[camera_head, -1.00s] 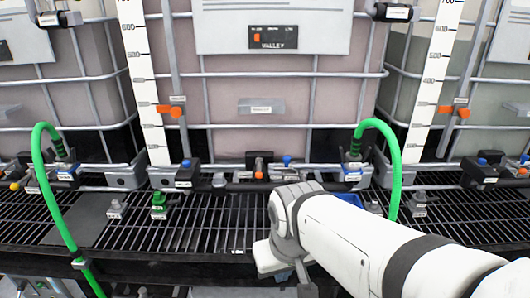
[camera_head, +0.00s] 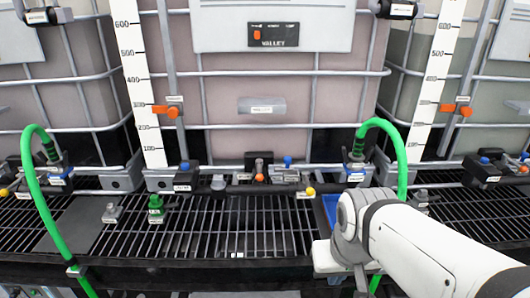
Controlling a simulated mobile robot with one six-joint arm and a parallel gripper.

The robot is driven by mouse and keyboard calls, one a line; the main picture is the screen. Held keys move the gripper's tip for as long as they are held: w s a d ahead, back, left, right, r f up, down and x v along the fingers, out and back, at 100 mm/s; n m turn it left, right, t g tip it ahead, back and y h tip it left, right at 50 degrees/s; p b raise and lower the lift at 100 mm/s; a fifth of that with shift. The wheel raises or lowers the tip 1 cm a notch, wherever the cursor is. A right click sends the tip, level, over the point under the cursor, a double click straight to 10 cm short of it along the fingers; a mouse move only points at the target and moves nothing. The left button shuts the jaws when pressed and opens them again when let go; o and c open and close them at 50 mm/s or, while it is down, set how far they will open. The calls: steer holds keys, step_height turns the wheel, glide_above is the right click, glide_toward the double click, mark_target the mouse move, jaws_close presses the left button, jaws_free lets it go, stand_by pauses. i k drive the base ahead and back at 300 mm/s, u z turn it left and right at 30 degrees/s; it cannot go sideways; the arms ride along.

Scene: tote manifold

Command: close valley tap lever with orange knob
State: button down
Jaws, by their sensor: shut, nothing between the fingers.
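The tank with the VALLEY panel (camera_head: 274,36) stands in the centre. At its foot is a valve block (camera_head: 258,160) with a small orange knob (camera_head: 259,177) in front, likely the tap lever's knob. The lever's exact angle is too small to tell. My gripper (camera_head: 358,280) is at the lower right, below my white wrist, partly hidden and cut by the picture's bottom edge. It is shut and empty, well to the right of and nearer than the orange knob, not touching it.
A blue knob (camera_head: 287,160) and a yellow knob (camera_head: 310,191) sit right of the orange one. A dark pipe (camera_head: 245,189) runs along the front. Green hoses (camera_head: 401,170) arch at both sides. A blue tray (camera_head: 331,208) is partly behind my wrist. The grating (camera_head: 215,225) is mostly clear.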

mark_target(259, 177)
steer(key=u, duration=0.05)
steer(key=i, duration=1)
steer(key=z, duration=0.1)
